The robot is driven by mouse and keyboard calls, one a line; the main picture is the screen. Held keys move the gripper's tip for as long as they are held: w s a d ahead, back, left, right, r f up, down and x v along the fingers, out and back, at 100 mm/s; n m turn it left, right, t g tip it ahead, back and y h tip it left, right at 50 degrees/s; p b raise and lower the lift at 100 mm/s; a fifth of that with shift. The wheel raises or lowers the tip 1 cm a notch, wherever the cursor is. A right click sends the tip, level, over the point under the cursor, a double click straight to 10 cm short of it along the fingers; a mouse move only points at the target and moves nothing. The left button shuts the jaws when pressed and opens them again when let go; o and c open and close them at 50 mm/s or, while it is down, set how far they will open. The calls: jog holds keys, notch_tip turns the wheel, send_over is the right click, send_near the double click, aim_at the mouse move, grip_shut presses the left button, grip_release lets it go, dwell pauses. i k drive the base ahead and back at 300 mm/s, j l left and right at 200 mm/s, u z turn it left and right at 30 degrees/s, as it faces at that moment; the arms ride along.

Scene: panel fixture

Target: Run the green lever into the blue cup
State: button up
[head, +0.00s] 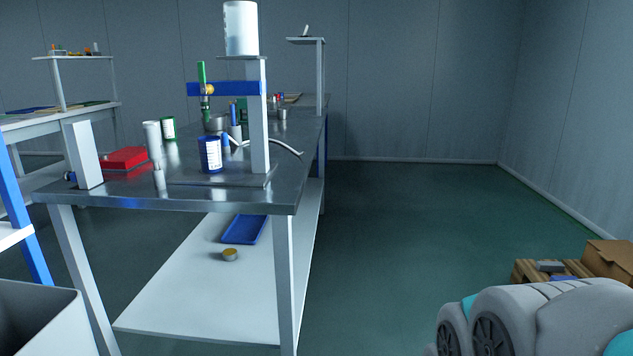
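The green lever (202,78) stands upright at the left end of a blue crossbar (235,89) on a grey post, with a yellow-orange knob beside it. A white cylinder tank (241,28) sits on top of the post. A blue cup-like container with a white label (210,155) stands upright on the metal bench in front of the post, below the crossbar. I cannot tell whether it is directly under the lever's outlet. My gripper is not in view.
The metal bench (185,190) also holds a red box (126,158), a white block (83,155), a white cylinder (152,139) and a metal bowl (215,123). A grey bin (38,325) stands front left.

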aim_at(200, 65)
jog(key=i, duration=0.2)
jog(key=i+u, duration=0.2)
jog(key=u, duration=0.3)
jog(key=i+u, duration=0.15)
jog(key=u, duration=0.3)
